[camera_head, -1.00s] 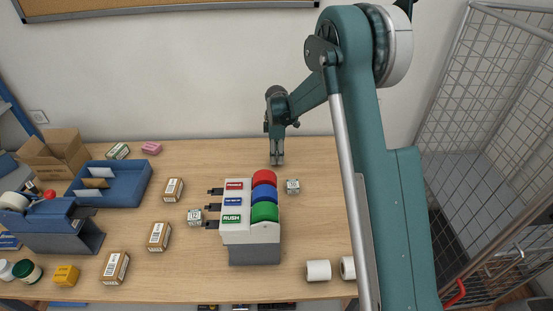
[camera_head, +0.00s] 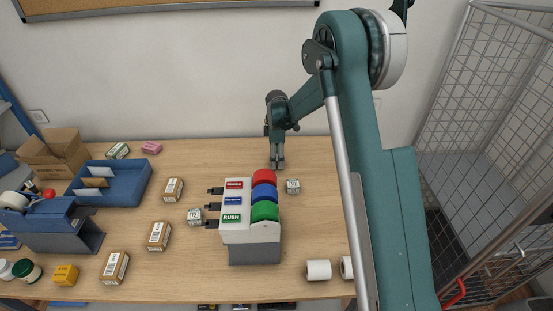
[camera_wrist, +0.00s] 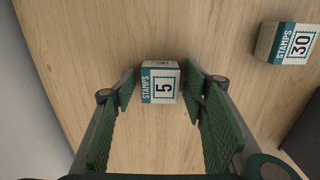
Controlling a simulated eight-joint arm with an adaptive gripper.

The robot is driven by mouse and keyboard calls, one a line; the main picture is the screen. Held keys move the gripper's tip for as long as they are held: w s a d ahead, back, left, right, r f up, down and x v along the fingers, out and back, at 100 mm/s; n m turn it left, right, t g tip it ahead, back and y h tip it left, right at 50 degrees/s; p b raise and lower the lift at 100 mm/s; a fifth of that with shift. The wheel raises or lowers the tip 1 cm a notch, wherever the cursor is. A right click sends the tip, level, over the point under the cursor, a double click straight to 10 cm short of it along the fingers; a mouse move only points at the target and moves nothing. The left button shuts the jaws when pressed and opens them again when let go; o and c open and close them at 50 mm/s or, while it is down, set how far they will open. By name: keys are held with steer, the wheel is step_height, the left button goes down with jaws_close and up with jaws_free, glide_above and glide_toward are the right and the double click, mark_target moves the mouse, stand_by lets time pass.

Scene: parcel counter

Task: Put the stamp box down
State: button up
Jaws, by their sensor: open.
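A white and teal stamp box marked 5 (camera_wrist: 162,84) stands upright on the wooden counter in the wrist view. My gripper (camera_wrist: 160,88) is open around it, with a finger on each side and a small gap between box and fingers. In the head view my gripper (camera_head: 277,166) points down at the back middle of the counter; I cannot make out the 5 box there. A second stamp box, marked 30 (camera_wrist: 290,43), stands to the right in the wrist view. Two small stamp boxes show in the head view, one right of the dispenser (camera_head: 293,186) and one left of it (camera_head: 195,216).
A label dispenser with red, blue and green rolls (camera_head: 250,232) stands just in front of my gripper. Brown parcels (camera_head: 159,236), a blue tray (camera_head: 127,193) and a tape dispenser (camera_head: 62,228) lie left. White rolls (camera_head: 318,270) are front right. The counter behind the dispenser is mostly clear.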

steer(key=shift+r, duration=0.1)
step_height(320, 180, up, 12)
stand_by(0.9)
steer(key=shift+r, duration=0.1)
stand_by(0.5)
